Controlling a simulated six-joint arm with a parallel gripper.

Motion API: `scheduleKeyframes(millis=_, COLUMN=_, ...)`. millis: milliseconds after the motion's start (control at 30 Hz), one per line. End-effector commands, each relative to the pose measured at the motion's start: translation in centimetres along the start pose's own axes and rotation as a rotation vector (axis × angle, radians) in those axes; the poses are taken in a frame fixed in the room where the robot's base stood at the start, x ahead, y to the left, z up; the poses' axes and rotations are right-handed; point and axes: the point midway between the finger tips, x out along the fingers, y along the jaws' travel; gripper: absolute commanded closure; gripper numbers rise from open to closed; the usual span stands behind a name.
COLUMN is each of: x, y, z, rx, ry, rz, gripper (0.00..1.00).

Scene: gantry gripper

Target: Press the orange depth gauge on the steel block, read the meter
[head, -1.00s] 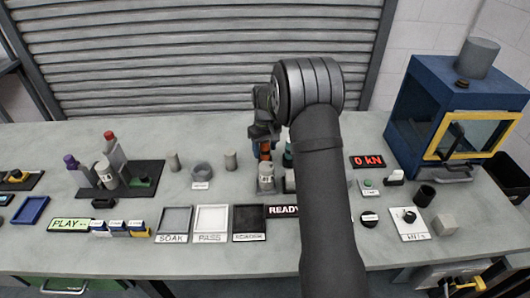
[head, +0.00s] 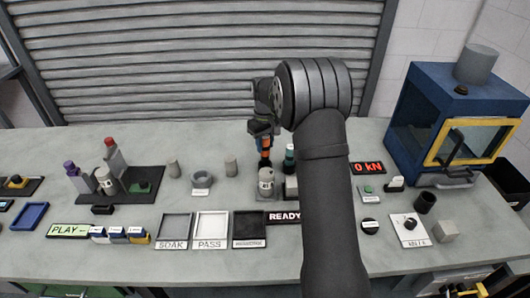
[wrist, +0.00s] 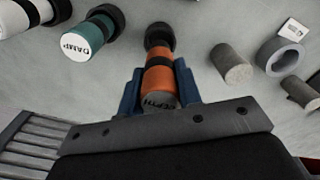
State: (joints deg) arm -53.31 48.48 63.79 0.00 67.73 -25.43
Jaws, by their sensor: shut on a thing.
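My gripper (wrist: 158,88) is shut on the orange depth gauge (wrist: 158,80), with its blue fingers on either side of it. The gauge has black bands and a pale end with a partly hidden label. In the head view the gauge (head: 265,146) hangs in my gripper (head: 263,138), above or just behind a pale labelled cylinder; I cannot tell if they touch. A grey block (head: 446,231) at the right of the table may be the steel block. The meter could be the READY display (head: 284,217) or the red 0 kN display (head: 367,168); I cannot tell which.
A teal gauge marked DAMP (wrist: 92,33) stands close beside the held one. Grey cylinders (wrist: 232,66) and a ring (wrist: 280,56) lie on the other side. A blue press cabinet (head: 440,110) stands at the back right. Labelled trays (head: 210,229) line the front.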

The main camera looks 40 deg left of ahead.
Motion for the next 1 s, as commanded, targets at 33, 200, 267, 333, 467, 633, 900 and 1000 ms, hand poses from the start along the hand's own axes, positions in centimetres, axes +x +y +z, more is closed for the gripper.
scheduleKeyframes(millis=33, x=-1.2, y=0.1, z=-0.1, rx=0.0, ry=0.005, rz=0.002, gripper=0.91)
scheduleKeyframes(millis=200, x=-3.9, y=0.1, z=0.0, rx=0.002, ry=0.003, rz=0.002, gripper=0.91)
scheduleKeyframes(millis=267, x=-4.7, y=0.4, z=0.2, rx=0.012, ry=0.003, rz=0.002, gripper=0.91)
scheduleKeyframes(millis=333, x=-5.4, y=1.3, z=0.8, rx=0.038, ry=0.004, rz=0.002, gripper=0.91)
scheduleKeyframes(millis=467, x=-6.7, y=3.9, z=2.9, rx=0.125, ry=0.01, rz=0.005, gripper=0.91)
scheduleKeyframes(millis=633, x=-7.0, y=8.0, z=7.5, rx=0.281, ry=0.008, rz=0.004, gripper=0.91)
scheduleKeyframes(millis=900, x=-6.8, y=13.7, z=16.9, rx=0.569, ry=0.005, rz=0.003, gripper=0.91)
scheduleKeyframes(millis=1000, x=-6.7, y=15.0, z=20.1, rx=0.664, ry=0.002, rz=0.001, gripper=0.91)
